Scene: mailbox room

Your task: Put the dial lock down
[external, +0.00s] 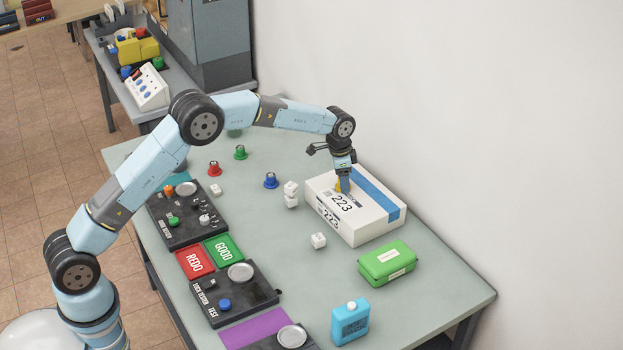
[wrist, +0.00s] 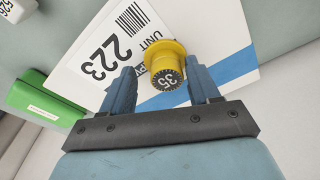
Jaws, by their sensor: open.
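The dial lock (wrist: 166,67) is yellow with a black dial marked 35. It rests on top of the white box (wrist: 237,32) labelled 223, between my gripper's fingers in the wrist view. My gripper (wrist: 160,85) is open, with a blue finger on either side of the lock and a visible gap to the right finger. In the external view my gripper (external: 343,183) points down over the box (external: 372,228), and a bit of the yellow lock (external: 338,186) shows beside the fingers.
A green case (external: 387,263) and a blue bottle (external: 350,322) stand near the box. Small white cubes (external: 318,240) and a blue knob (external: 271,180) lie to its left. Black test panels (external: 237,292) and red and green REDO/GOOD trays line the left edge. A wall stands behind the table.

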